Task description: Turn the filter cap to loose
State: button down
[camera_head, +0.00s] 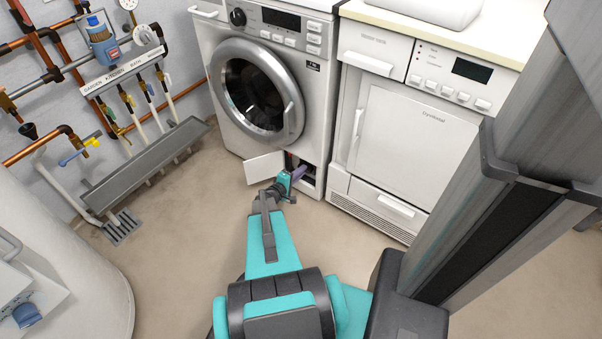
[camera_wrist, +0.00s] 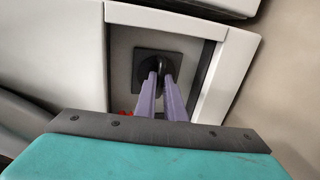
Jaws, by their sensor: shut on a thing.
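The filter cap (camera_wrist: 162,64) is a dark round knob on a dark square plate, inside the open recess at the bottom of the washing machine. In the wrist view my gripper (camera_wrist: 163,78) reaches into the recess, and its two purple fingers are shut on the cap. The fingers hide part of the cap, so its turn angle cannot be told. In the head view my gripper (camera_head: 301,172) is at the recess, and the cap itself is hidden. The washing machine (camera_head: 220,100) stands against the wall.
The small filter flap (camera_head: 264,167) hangs open left of the recess. A dryer (camera_head: 415,145) stands close on the right. Pipes with valves (camera_head: 130,100) and a grey trough (camera_head: 145,165) are at the left. A white tank (camera_head: 60,260) is at front left. The floor between is clear.

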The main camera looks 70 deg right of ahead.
jog(key=shift+d+n, duration=0.1)
jog(key=shift+n, duration=0.3)
jog(key=n+g+p, duration=0.1)
jog(key=n+p, duration=0.1)
jog(key=n, duration=0.2)
jog(key=n+g+p, duration=0.1)
jog(key=n+p, duration=0.2)
jog(key=n, duration=0.2)
jog(key=n+g+h+p, duration=0.1)
jog(key=n+g+p, duration=0.1)
jog(key=n, duration=0.3)
jog(key=shift+w+d+f+p, duration=0.1)
jog(key=shift+w+f+p, duration=0.05)
jog(key=shift+w+p, duration=0.2)
jog(key=shift+n, duration=0.4)
jog(key=c, duration=1.8)
grip_release()
jog(key=shift+c, duration=0.2)
